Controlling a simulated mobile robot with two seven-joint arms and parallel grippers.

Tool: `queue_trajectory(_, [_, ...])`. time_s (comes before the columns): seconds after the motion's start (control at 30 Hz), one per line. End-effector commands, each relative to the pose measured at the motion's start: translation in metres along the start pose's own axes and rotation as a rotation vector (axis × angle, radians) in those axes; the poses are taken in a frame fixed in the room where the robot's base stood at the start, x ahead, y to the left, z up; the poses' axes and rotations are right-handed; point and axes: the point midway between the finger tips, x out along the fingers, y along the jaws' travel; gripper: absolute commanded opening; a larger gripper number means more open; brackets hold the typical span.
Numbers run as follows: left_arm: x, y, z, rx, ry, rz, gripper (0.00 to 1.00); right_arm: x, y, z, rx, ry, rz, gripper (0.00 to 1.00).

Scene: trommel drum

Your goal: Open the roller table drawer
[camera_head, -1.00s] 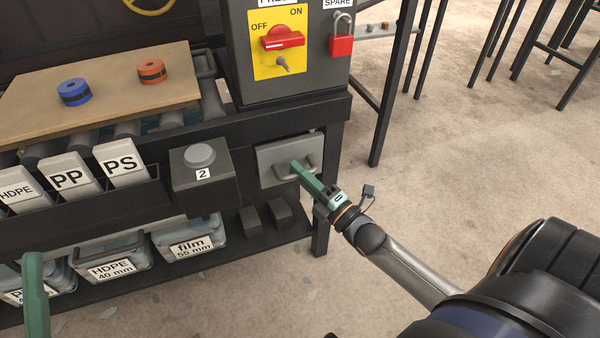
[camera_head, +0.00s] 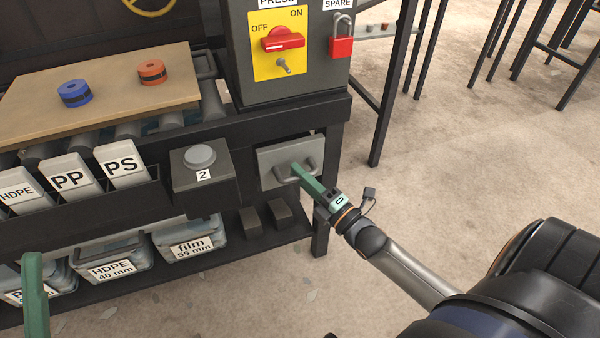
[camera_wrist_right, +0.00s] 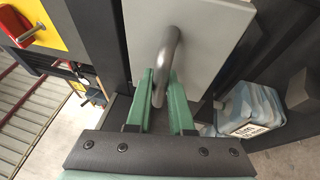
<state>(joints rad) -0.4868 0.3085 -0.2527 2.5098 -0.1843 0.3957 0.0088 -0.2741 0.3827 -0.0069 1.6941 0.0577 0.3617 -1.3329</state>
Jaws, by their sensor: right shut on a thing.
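The grey drawer front (camera_head: 284,152) sits under the right end of the dark roller table (camera_head: 250,122). Its drawer face also shows in the right wrist view (camera_wrist_right: 205,35). A metal bow handle (camera_wrist_right: 168,55) stands out from it. My right gripper (camera_head: 299,168) is shut on this handle, and in the right wrist view its green fingers (camera_wrist_right: 160,95) stand either side of the bar. A narrow dark gap shows along the drawer's top edge. My left gripper (camera_head: 35,262) shows only in part at the lower left edge, and its fingertips cannot be made out.
A box with a grey button marked 2 (camera_head: 200,158) stands left of the drawer. A grey press switch box (camera_head: 285,85) is above. Labelled bins (camera_head: 190,246) and two dark blocks (camera_head: 266,218) are on the lower shelf.

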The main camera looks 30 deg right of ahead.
Motion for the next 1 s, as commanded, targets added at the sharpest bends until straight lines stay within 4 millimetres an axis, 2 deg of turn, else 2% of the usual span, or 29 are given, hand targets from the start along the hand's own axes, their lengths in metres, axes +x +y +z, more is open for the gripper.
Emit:
queue_trajectory(0.17, [0.016, -0.009, -0.017, -0.013, 0.006, -0.006, 0.5, -0.027, 0.01, -0.011, 0.005, -0.002, -0.008, 0.0])
queue_trajectory(0.4, [0.035, -0.018, -0.04, 0.04, 0.027, 0.008, 0.5, -0.081, 0.021, -0.033, 0.005, -0.003, -0.009, 0.0])
queue_trajectory(0.6, [0.044, -0.027, -0.05, 0.074, 0.028, -0.011, 0.5, -0.118, 0.028, -0.049, 0.004, -0.002, -0.006, 0.0])
queue_trajectory(0.8, [0.046, -0.029, -0.053, 0.084, 0.025, -0.012, 0.5, -0.136, 0.03, -0.056, 0.001, -0.001, -0.002, 0.0])
queue_trajectory(1.0, [0.046, -0.028, -0.052, 0.085, 0.022, -0.012, 0.5, -0.14, 0.03, -0.058, 0.0, 0.0, -0.001, 0.0])
